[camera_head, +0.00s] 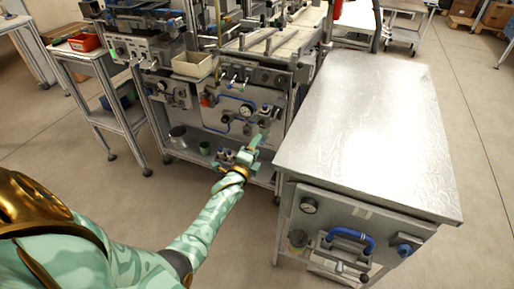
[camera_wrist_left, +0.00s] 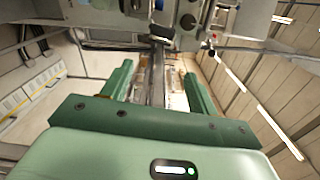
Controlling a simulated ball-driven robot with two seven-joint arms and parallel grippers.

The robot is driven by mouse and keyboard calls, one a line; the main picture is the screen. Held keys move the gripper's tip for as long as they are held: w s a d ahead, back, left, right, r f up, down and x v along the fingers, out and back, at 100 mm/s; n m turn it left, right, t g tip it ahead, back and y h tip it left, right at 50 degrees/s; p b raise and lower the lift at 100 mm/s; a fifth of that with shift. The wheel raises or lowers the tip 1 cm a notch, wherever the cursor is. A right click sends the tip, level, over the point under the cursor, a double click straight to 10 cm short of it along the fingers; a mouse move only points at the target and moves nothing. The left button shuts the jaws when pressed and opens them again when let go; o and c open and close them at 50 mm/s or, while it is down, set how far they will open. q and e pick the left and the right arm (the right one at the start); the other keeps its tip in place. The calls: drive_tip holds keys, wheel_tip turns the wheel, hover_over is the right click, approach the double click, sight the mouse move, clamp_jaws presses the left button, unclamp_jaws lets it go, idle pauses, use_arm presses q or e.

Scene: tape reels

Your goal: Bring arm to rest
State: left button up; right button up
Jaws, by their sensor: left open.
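My left arm reaches in from the lower left in the head view. Its green left gripper (camera_head: 252,147) is in front of the lower part of the machine (camera_head: 240,100), left of the metal table. In the left wrist view the two green fingers of the left gripper (camera_wrist_left: 160,88) stand apart with nothing held between them. Machine parts show beyond the fingertips. Whether the gripper touches the machine cannot be told. My right gripper is in neither view.
A metal-topped table (camera_head: 370,130) stands close on the right, with a blue handle (camera_head: 351,238) and a gauge on its front. A small side table (camera_head: 80,55) with a red bin (camera_head: 84,42) stands at the left. The floor (camera_head: 120,195) in front is clear.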

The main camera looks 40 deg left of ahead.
use_arm(q)
drive_tip(key=s+d+f+n+g+h, duration=0.1)
drive_tip(key=s+d+f+n+g, duration=0.25)
drive_tip(key=s+f, duration=0.4)
drive_tip(key=s+d+f+n+g+h, duration=0.1)
drive_tip(key=s+d+f+n+g, duration=0.3)
drive_tip(key=f, duration=0.6)
drive_tip(key=s+d+f+n+g+h, duration=0.1)
drive_tip(key=s+f+n+g, duration=0.1)
drive_tip(key=s+f+n, duration=0.45)
drive_tip(key=s+d+f+g, duration=0.1)
drive_tip(key=s+f, duration=0.3)
drive_tip(key=s, duration=1)
drive_tip(key=s+d+f+g, duration=0.2)
drive_tip(key=s+f+g, duration=0.2)
drive_tip(key=s, duration=1)
drive_tip(key=s+d+f+g, duration=0.2)
drive_tip(key=s+f+g, duration=0.1)
drive_tip(key=s, duration=1.1)
drive_tip(key=shift+s+f+m+h, duration=0.35)
drive_tip(key=shift+f+m+h, duration=0.05)
drive_tip(key=shift+f, duration=0.4)
